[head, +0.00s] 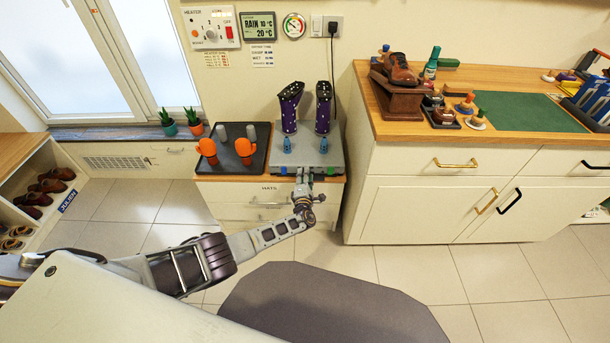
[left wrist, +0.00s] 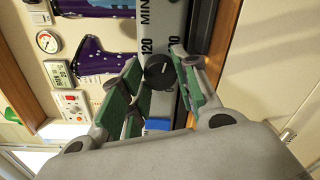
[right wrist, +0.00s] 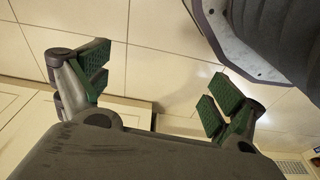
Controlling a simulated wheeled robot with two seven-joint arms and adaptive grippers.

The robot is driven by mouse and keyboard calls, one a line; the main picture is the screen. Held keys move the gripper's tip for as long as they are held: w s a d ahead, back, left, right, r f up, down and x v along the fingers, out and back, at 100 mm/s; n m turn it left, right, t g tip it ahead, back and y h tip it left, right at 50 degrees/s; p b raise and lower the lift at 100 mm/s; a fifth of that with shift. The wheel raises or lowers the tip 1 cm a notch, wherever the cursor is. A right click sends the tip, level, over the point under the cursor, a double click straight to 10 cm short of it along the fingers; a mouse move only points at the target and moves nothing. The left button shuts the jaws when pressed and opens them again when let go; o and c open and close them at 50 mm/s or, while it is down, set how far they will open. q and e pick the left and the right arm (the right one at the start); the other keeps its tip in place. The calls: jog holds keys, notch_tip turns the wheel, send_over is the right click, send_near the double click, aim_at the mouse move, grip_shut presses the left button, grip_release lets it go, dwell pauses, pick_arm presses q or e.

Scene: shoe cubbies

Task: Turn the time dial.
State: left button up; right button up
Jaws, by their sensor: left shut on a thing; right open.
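The time dial (left wrist: 159,71) is a round black knob on the grey front panel, with "MIN" and "120" printed near it. It belongs to the grey boot dryer (head: 333,158) on the low cabinet. My left gripper (head: 303,183) is at the dryer's front and hides the dial in the head view. In the left wrist view, the left gripper's green-padded fingers (left wrist: 162,74) are on either side of the dial and shut on it. My right gripper (right wrist: 157,92) is open and empty, with floor tiles and cabinet fronts beyond it.
Two purple boots (head: 290,108) stand upright on the dryer. A black tray (head: 256,168) with orange and grey items is to its left. A heater panel (head: 211,27) hangs on the wall. A workbench (head: 380,128) stands at the right.

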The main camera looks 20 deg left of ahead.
pick_arm(q)
jog(key=shift+m+y+p, duration=0.3)
jog(key=shift+m+p, duration=0.6)
jog(key=shift+m, duration=2)
pick_arm(e)
notch_tip(320, 180, down, 6)
jog(key=s+d, duration=0.1)
jog(key=d, duration=0.1)
jog(key=shift+s+r, duration=0.2)
pick_arm(q)
jog(key=shift+f, duration=0.1)
pick_arm(e)
jog(key=shift+f, duration=0.1)
jog(key=shift+a, duration=0.1)
pick_arm(q)
jog(key=o, duration=1)
jog(key=shift+o, duration=0.2)
pick_arm(e)
jog(key=shift+s, duration=0.1)
pick_arm(q)
jog(key=shift+s+d, duration=0.1)
jog(key=shift+s, duration=0.15)
